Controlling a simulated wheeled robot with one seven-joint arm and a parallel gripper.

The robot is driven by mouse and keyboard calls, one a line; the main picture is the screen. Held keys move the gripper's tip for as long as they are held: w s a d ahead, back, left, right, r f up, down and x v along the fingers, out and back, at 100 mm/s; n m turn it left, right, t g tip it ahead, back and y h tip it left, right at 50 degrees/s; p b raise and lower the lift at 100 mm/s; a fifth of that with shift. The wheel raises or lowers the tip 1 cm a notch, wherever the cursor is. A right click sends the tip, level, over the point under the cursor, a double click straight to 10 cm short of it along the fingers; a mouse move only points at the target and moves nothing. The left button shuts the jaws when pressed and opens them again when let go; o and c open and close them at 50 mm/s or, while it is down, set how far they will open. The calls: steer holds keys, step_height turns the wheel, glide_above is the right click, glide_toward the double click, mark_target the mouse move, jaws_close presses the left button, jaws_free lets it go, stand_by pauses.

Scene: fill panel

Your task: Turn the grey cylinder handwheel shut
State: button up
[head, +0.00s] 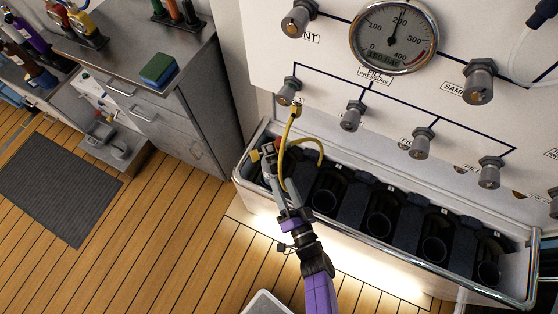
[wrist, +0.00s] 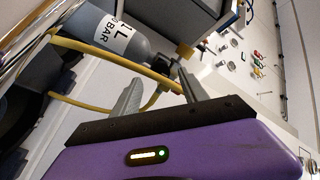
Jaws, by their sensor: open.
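The grey cylinder (wrist: 108,30) shows in the wrist view at upper left, lying slanted across the picture with a white label ending in "BAR". A dark valve part (wrist: 167,63) sits at its end, beyond and between my fingertips, with a yellow fitting beside it. I cannot tell the handwheel apart from the valve body. My gripper (wrist: 157,74) is open, its two grey fingers apart with nothing clearly held. In the head view my gripper (head: 273,168) is over the left end of the trough, and it hides most of the cylinder there.
A yellow hose (head: 290,125) hangs from the leftmost lower panel valve, looping close to my gripper. The trough (head: 385,262) has several dark holders. The panel with a pressure gauge (head: 394,36) stands behind. A steel cabinet (head: 190,110) is at left; wooden floor is clear between.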

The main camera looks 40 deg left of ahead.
steer(key=v, duration=0.2)
steer(key=shift+s+d, duration=0.1)
steer(key=shift+d, duration=0.15)
stand_by(0.5)
